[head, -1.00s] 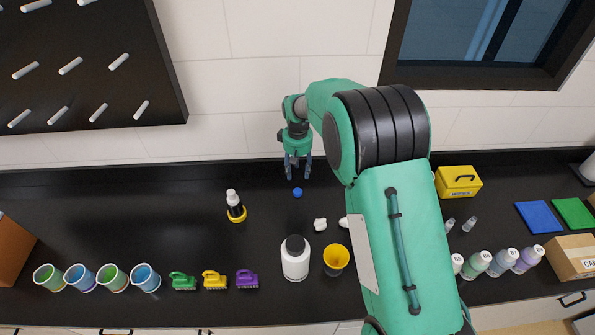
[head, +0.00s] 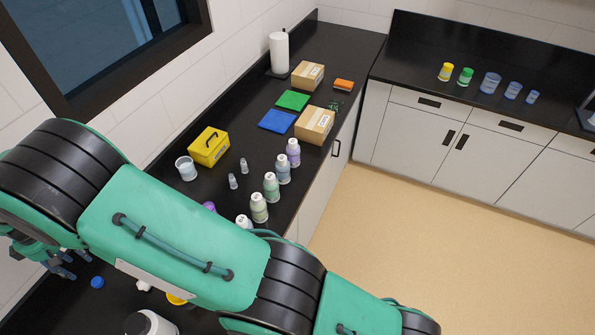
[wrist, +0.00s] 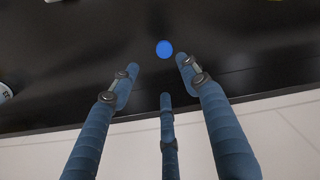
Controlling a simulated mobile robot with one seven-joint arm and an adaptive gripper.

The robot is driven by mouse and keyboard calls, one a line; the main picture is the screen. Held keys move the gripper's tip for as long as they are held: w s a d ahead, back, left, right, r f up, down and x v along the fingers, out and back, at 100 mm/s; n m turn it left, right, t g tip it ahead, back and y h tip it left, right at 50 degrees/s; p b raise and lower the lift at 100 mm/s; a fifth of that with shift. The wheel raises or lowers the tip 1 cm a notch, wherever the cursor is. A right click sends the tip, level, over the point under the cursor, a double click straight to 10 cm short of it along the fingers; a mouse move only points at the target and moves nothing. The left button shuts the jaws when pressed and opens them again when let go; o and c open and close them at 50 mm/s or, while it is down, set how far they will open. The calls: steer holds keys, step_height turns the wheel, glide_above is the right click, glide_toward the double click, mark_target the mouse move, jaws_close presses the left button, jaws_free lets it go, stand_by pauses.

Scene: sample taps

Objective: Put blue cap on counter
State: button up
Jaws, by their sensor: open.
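The blue cap (head: 97,282) sits on the black counter (head: 230,120) at the lower left of the head view. It also shows in the wrist view as a small blue disc (wrist: 164,49), lying on the dark surface beyond my fingertips. My gripper (head: 68,264) is beside the cap at the left edge of the head view, partly hidden by my arm. In the wrist view its blue fingers (wrist: 160,75) are spread apart with nothing between them. The fingers and cap appear apart.
My arm hides part of the counter. Nearby are a white bottle (head: 148,324) and a partly hidden yellow cup (head: 175,299). Farther right stand a yellow box (head: 209,147), several capped bottles (head: 271,187), blue mat (head: 277,121) and cardboard boxes (head: 314,126). A side counter (head: 500,65) holds several jars.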

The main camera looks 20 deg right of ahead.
steer(key=w+d+r+m+t+y, duration=0.15)
steer(key=w+d+r, duration=0.25)
steer(key=d+r, duration=0.85)
steer(key=w+d+r+m+h, duration=0.1)
steer(key=w+d+r+m, duration=0.25)
steer(key=d+r, duration=0.95)
steer(key=s+d+r+m+t, duration=0.15)
steer(key=d+r, duration=0.25)
steer(key=d, duration=0.4)
steer(key=s+d+r+m+g, duration=0.1)
steer(key=s+d+r, duration=0.2)
steer(key=d, duration=0.4)
steer(key=s+d+r+m+t, duration=0.15)
steer(key=d+r, duration=0.25)
steer(key=d, duration=0.4)
steer(key=s+d+m+t, duration=0.2)
steer(key=s+d+m, duration=0.4)
steer(key=s+d, duration=1.7)
steer(key=shift+s, duration=0.5)
step_height(320, 180, down, 12)
steer(key=b, duration=1.2)
